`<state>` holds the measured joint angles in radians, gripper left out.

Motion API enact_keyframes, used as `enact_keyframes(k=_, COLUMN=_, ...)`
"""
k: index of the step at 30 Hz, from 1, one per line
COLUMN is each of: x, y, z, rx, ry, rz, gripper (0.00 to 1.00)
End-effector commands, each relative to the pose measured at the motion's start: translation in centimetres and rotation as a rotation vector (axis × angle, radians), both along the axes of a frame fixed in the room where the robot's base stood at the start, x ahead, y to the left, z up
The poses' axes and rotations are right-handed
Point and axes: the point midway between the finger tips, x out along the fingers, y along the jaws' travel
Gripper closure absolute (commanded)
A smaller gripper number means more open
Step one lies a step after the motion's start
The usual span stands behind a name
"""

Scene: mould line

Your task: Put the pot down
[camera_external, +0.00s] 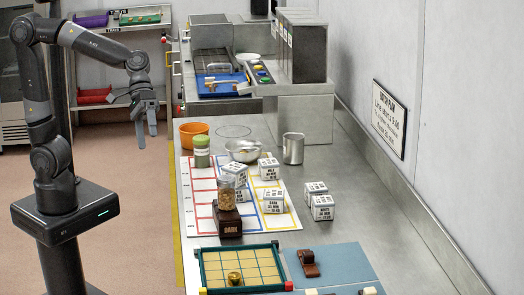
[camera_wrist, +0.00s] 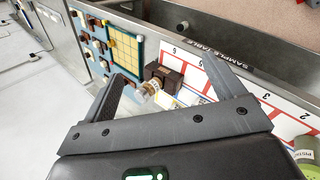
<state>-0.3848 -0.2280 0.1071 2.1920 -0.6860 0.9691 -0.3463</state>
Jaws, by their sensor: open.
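My gripper (camera_external: 146,131) is open and empty, in the air left of the metal table, fingers pointing down. In the wrist view its two fingers (camera_wrist: 165,68) are spread wide with nothing held between them. Several vessels stand on the table; I cannot tell which one is the pot. A clear jar of brown bits (camera_external: 227,193) stands at the brown BANK block (camera_external: 228,222); the jar also shows beyond the fingers in the wrist view (camera_wrist: 150,89). A green jar (camera_external: 201,158), an orange bowl (camera_external: 192,132) and a metal cup (camera_external: 293,149) stand farther back.
White printed cubes (camera_external: 322,207) stand on and beside the coloured chart (camera_external: 205,208). A yellow grid board (camera_external: 262,264) with a small gold piece and a blue mat (camera_external: 342,263) lie in front. Bare metal shows at the table's right. A wall runs along the right.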

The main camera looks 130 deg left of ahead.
Motion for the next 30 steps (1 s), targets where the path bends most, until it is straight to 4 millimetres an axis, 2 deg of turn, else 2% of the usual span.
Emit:
enact_keyframes(k=1, x=-1.6, y=-2.1, z=0.2, rx=0.079, ry=-0.013, rz=-0.098, gripper=0.13)
enact_keyframes(k=6, x=-7.1, y=-6.5, z=-0.3, rx=0.371, ry=-0.057, rz=-0.426, gripper=0.13)
enact_keyframes(k=9, x=-10.0, y=-8.0, z=-0.7, rx=0.54, ry=-0.092, rz=-0.605, gripper=0.13)
enact_keyframes(k=13, x=-12.8, y=-8.8, z=-1.3, rx=0.728, ry=-0.132, rz=-0.787, gripper=0.13)
enact_keyframes(k=19, x=-14.7, y=-9.0, z=-1.6, rx=0.884, ry=-0.166, rz=-0.927, gripper=0.13)
enact_keyframes(k=30, x=-14.9, y=-9.0, z=-1.7, rx=0.902, ry=-0.168, rz=-0.944, gripper=0.13)
